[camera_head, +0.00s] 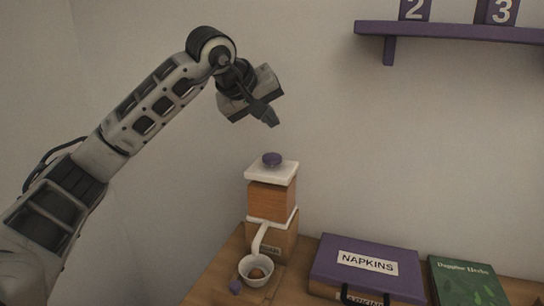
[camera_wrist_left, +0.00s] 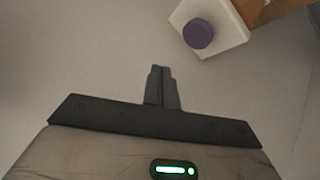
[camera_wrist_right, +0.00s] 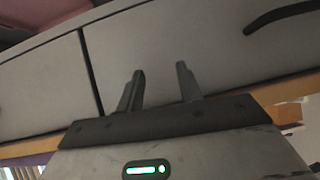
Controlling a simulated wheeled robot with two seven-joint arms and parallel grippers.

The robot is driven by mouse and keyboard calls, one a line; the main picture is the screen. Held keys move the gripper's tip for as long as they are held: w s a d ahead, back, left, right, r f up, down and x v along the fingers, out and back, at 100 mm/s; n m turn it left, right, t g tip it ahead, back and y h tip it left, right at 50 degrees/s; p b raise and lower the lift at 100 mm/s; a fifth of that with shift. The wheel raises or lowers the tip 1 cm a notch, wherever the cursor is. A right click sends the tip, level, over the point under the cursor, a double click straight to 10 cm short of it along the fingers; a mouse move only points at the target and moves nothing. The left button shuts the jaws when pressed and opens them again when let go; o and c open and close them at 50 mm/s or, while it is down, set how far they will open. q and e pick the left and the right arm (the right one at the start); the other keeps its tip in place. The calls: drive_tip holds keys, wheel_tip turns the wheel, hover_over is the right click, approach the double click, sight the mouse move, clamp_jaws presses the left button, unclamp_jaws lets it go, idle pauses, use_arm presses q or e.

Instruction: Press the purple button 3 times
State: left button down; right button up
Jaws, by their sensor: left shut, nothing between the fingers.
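The purple button (camera_head: 272,159) sits on the white top (camera_head: 284,174) of a wooden dispenser (camera_head: 271,198) on the cart. My left gripper (camera_head: 273,123) is above the button, apart from it, with its fingers shut and empty. In the left wrist view the purple button (camera_wrist_left: 198,34) shows at the upper right, to the right of and beyond the closed fingertips (camera_wrist_left: 161,72). My right gripper (camera_wrist_right: 160,75) shows only in its own wrist view. Its fingers are apart with nothing between them, in front of a grey panel.
A purple napkins box (camera_head: 367,266) and a green book (camera_head: 466,284) lie to the right. A purple shelf (camera_head: 450,32) hangs on the wall.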

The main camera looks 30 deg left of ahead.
sight(268, 158)
idle(0.6)
use_arm(q)
drive_tip(key=n, duration=0.3)
drive_tip(key=shift+r, duration=0.35)
wheel_tip(268, 158, up, 3)
drive_tip(key=n+h+b, duration=0.1)
drive_tip(key=n+b, duration=0.1)
drive_tip(key=n, duration=1.1)
drive_tip(key=shift+a+r+n, duration=0.1)
drive_tip(key=shift+a+n, duration=0.05)
drive_tip(key=shift+n, duration=0.25)
use_arm(e)
drive_tip(key=f, duration=0.4)
drive_tip(key=shift+s+d+f, duration=0.15)
drive_tip(key=shift+d+f, duration=0.1)
drive_tip(key=shift+d, duration=0.15)
